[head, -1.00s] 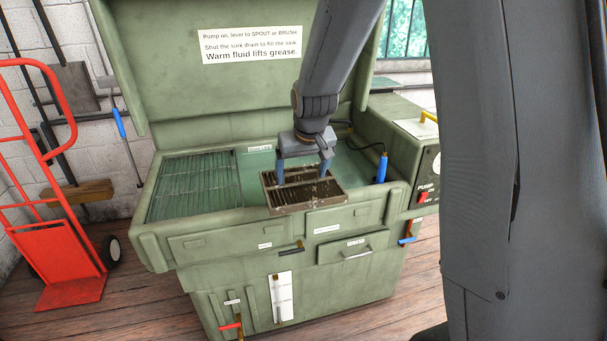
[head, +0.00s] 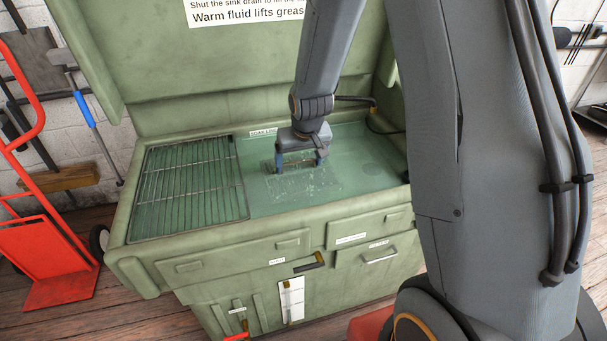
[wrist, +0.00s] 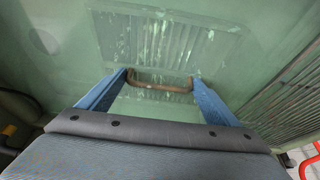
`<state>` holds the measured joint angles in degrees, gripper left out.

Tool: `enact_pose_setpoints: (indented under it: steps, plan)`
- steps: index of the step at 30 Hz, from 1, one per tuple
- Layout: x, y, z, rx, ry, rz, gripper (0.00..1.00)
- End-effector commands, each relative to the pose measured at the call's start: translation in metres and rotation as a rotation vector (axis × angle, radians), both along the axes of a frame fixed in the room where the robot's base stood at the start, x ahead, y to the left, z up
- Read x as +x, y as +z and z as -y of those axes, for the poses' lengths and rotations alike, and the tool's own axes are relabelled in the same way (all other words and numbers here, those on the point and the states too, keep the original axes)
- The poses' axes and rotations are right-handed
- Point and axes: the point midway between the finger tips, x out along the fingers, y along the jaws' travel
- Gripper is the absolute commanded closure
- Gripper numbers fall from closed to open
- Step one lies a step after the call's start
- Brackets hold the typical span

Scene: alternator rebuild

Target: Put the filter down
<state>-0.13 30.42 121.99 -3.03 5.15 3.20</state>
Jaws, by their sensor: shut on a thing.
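The filter (head: 305,184) is a slatted panel lying under the greenish fluid in the sink of the parts washer, blurred by the fluid. In the wrist view the filter (wrist: 165,42) shows its slats below the surface, with its brown handle (wrist: 160,85) nearer me. My gripper (head: 301,166) points down at the sink, its blue fingertips at the fluid. In the wrist view my gripper (wrist: 160,82) is shut on the handle, one finger at each end of it. The filter's lower edges are hard to make out.
A wire rack (head: 192,187) covers the left part of the sink. The green lid (head: 220,65) stands open behind. Open fluid (head: 365,150) lies right of the filter. A red hand truck (head: 45,250) stands at the left on the wooden floor.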

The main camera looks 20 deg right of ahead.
Motion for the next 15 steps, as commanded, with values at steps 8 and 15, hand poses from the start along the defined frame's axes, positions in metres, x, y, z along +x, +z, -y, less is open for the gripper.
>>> enact_pose_setpoints:
  steps: [8, 15]
  plan:
    - [0.000, -0.028, -0.002, -0.001, 0.004, -0.002, 0.55]
    - [0.001, -0.052, -0.002, -0.001, 0.004, 0.001, 0.55]
